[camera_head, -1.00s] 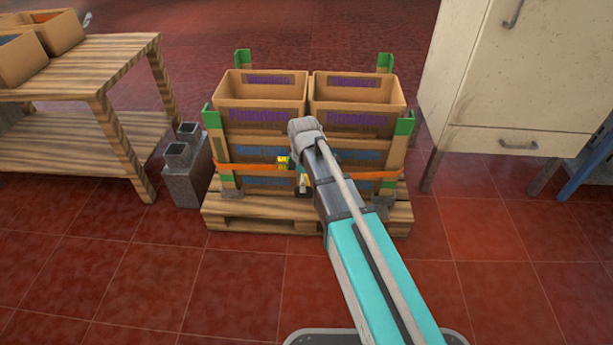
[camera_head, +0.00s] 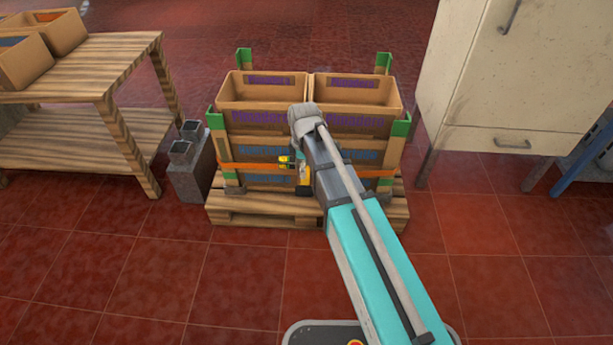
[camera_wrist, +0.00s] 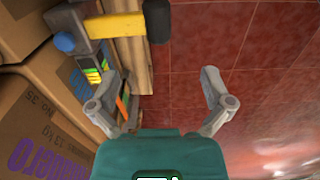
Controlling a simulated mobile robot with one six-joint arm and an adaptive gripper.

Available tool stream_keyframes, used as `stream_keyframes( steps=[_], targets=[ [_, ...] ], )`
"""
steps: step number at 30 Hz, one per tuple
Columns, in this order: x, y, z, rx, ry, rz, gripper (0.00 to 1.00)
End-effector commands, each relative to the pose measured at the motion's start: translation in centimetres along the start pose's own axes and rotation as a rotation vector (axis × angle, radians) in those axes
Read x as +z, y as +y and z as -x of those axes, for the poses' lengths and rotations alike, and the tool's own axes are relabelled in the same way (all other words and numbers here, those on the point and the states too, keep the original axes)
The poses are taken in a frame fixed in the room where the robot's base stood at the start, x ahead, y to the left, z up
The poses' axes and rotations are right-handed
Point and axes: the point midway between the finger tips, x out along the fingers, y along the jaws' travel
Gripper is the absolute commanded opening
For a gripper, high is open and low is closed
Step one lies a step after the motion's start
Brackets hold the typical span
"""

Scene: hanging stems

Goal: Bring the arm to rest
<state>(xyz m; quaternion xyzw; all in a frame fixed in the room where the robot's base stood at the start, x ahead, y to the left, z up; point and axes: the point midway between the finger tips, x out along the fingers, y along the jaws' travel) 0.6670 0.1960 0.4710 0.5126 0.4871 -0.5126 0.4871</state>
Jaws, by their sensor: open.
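My gripper (camera_wrist: 162,78) is open in the wrist view, its two grey fingers wide apart with nothing between them. Red floor lies beyond them. In the head view my arm, teal and grey, reaches out over the front of the strapped crate stack and hides the gripper. The stacked brown crates (camera_head: 262,92) stand left of my gripper in the wrist view, close to its left finger. A yellow bar with a black end (camera_wrist: 115,25) shows above the left finger; I cannot tell what it is.
The crates sit on a wooden pallet (camera_head: 240,213) with green-topped corner posts and an orange strap (camera_head: 250,168). A wooden table (camera_head: 85,65) and grey blocks (camera_head: 190,165) stand left. A pale cabinet (camera_head: 490,80) stands right. Open tiled floor lies in front.

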Motion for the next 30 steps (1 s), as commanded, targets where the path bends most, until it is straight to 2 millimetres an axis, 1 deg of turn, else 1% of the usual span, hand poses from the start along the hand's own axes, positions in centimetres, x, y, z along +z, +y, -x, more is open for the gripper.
stream_keyframes(
  steps=[14, 19, 23, 26, 30],
  targets=[
    [0.0, 0.0, 0.0, 0.000, 0.000, 0.000, 1.00],
    [0.5, -0.2, 0.2, 0.000, 0.000, -0.028, 1.00],
    [2.0, -0.8, 0.7, 0.000, 0.000, -0.112, 1.00],
    [3.8, -1.6, 1.2, 0.000, 0.000, -0.224, 1.00],
    [7.0, -3.2, 2.2, 0.000, 0.000, -0.438, 1.00]
  ],
)
